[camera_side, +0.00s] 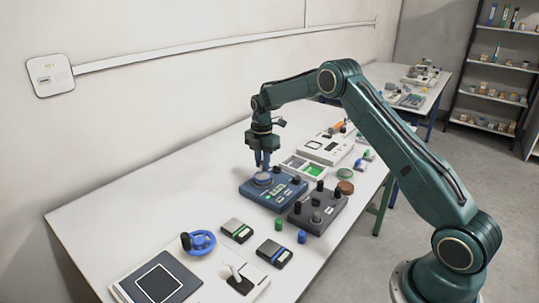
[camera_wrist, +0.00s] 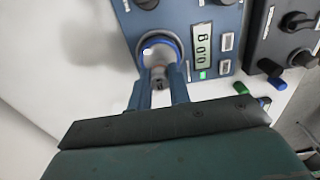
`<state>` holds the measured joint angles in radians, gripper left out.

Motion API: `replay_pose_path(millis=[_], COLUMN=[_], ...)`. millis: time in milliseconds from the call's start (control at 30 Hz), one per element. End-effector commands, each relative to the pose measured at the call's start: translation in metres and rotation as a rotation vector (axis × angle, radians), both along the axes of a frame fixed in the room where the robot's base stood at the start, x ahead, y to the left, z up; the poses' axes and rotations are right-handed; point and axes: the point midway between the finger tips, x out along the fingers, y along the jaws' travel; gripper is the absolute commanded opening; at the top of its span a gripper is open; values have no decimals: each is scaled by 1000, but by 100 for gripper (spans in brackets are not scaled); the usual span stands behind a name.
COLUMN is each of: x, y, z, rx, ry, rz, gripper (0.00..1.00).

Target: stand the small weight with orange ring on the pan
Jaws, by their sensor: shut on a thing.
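My gripper (camera_side: 262,164) points straight down over the round pan (camera_side: 262,181) of the blue scale (camera_side: 252,192). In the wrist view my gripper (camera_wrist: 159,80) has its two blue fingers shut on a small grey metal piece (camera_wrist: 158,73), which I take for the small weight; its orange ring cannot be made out. The pan also shows in the wrist view (camera_wrist: 150,51), pale with a blue rim, just beyond the fingertips. The weight overlaps the pan's near edge there; I cannot tell whether it touches.
A dark grey device with knobs (camera_side: 318,212) stands close to the scale's right. The table left of the scale is clear.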

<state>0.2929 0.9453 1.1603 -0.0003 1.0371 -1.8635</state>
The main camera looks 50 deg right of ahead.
Motion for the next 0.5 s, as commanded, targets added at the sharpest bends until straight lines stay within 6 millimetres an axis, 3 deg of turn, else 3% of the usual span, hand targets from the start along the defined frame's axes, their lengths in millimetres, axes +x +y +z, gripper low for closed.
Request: replay_pose_path(millis=[200, 500], x=[0, 0], y=[0, 0], z=[-17, -18], rx=[0, 0], ry=[-1, -1], rz=[0, 0], gripper=[0, 0])
